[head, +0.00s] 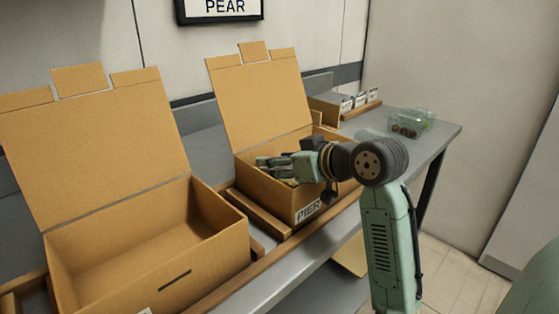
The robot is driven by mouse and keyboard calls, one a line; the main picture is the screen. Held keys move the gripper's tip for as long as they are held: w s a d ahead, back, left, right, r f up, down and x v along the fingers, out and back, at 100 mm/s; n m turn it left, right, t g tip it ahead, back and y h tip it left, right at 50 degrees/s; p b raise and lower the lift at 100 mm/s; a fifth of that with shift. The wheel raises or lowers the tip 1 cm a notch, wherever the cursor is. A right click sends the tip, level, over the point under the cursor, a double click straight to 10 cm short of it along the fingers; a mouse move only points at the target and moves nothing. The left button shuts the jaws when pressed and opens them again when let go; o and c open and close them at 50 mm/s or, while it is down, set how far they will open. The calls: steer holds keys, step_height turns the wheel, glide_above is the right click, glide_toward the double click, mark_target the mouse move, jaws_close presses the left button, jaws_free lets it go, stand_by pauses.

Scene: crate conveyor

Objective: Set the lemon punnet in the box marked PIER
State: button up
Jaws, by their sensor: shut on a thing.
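The box marked PIER (284,203) is an open cardboard box with its lid raised at the back. Its PIER label (307,212) is on the front wall, low at the right. My gripper (262,167) reaches in from the right and is over the open top of this box. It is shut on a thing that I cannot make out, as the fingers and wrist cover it. I see no lemons anywhere in view.
A second open box (150,265) stands at the front left and looks empty. Clear punnets (408,123) with dark and green contents stand at the counter's (447,133) far end. A PEAR sign (222,7) hangs on the wall.

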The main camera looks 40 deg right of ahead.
steer(key=o, duration=0.9)
steer(key=shift+r, duration=0.1)
steer(key=shift+r+p, duration=0.35)
steer(key=b+v, duration=0.2)
steer(key=v, duration=1)
steer(key=shift+r, duration=0.2)
